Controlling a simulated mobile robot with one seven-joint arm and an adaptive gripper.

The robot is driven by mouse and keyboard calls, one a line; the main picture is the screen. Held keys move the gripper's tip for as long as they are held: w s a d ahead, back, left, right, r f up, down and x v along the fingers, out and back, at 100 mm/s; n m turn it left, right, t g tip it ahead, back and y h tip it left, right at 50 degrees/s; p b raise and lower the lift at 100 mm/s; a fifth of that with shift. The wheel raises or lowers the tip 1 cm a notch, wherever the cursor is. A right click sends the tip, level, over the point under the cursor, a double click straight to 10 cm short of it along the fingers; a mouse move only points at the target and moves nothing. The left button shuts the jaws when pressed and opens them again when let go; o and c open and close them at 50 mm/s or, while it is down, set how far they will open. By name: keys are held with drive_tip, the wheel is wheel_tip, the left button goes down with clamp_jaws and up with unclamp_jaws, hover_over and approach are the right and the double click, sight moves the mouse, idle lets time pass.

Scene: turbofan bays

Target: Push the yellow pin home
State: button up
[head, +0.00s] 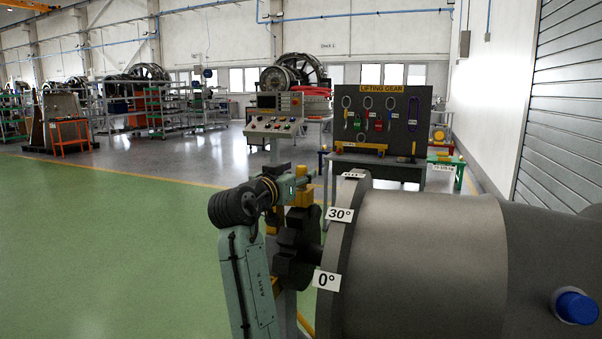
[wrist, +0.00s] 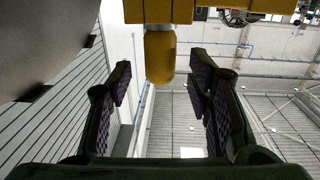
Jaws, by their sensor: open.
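In the wrist view, the yellow pin (wrist: 160,57) is a round-ended yellow cylinder standing out from a yellow block (wrist: 160,10) at the top edge. The pin's rounded end shows at the upper middle, in the gap between the fingers, with clear space on both sides. No contact is visible.
The grey casing (head: 420,265) with 0° and 30° labels fills the lower right; a blue cap (head: 576,307) sits on it. A control console (head: 285,128) and a lifting gear board (head: 382,120) stand behind. The green floor (head: 100,240) at left is clear.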

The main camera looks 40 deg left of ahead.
drive_tip(key=s+d, duration=0.1)
drive_tip(key=s, duration=0.8)
drive_tip(key=shift+s+d, duration=0.2)
drive_tip(key=shift+d, duration=0.05)
